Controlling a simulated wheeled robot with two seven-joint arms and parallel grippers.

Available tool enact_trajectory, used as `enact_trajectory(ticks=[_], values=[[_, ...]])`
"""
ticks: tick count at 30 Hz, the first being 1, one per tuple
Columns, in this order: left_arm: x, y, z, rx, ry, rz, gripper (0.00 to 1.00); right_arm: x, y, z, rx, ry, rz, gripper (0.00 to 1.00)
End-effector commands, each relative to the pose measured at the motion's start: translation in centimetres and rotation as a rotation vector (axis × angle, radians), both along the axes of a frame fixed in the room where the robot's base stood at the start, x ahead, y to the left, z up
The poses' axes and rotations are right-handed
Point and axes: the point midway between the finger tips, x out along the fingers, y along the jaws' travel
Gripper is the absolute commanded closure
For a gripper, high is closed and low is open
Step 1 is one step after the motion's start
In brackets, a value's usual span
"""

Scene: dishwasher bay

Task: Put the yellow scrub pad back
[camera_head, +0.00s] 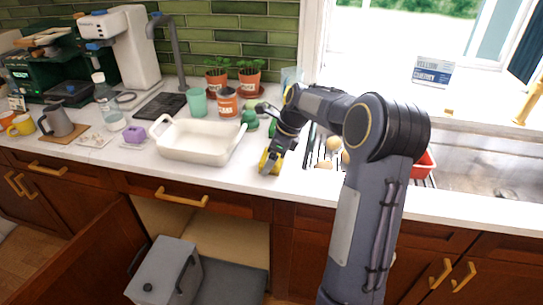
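My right gripper (270,165) points down at the front part of the white counter, just right of the white baking dish. A small yellow piece, which looks like the yellow scrub pad (264,161), shows at its fingertips. The fingers partly cover it, and I cannot tell whether they are closed on it or whether it touches the counter. My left gripper is not in view.
The white baking dish (201,141) stands left of my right gripper. Green items (249,118), a labelled jar (227,103) and potted plants (250,80) stand behind. The sink (480,165) and a red container (425,163) are right. An open cabinet with a grey bin (165,271) is below.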

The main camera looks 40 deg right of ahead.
Motion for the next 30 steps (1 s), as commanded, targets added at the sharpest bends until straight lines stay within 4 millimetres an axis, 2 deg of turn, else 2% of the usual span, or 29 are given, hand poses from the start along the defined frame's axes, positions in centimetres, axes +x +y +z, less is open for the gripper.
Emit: enact_trajectory(ticks=[1,3,10,14,24,30], values=[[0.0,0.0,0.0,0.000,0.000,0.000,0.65,0.0,0.0,0.0,0.000,0.000,0.000,0.09],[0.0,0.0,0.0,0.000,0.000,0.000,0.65,0.0,0.0,0.0,0.000,0.000,0.000,0.00],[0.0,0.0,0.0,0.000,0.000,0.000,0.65,0.0,0.0,0.1,-0.001,-0.001,0.001,0.00],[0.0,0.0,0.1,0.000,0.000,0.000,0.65,-0.2,-0.2,1.1,-0.003,-0.003,-0.001,0.00],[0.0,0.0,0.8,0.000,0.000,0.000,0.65,-2.2,-1.9,7.6,-0.002,-0.004,-0.001,0.00],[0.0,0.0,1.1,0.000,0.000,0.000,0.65,-3.2,-2.6,10.5,-0.001,-0.004,0.000,0.00]])
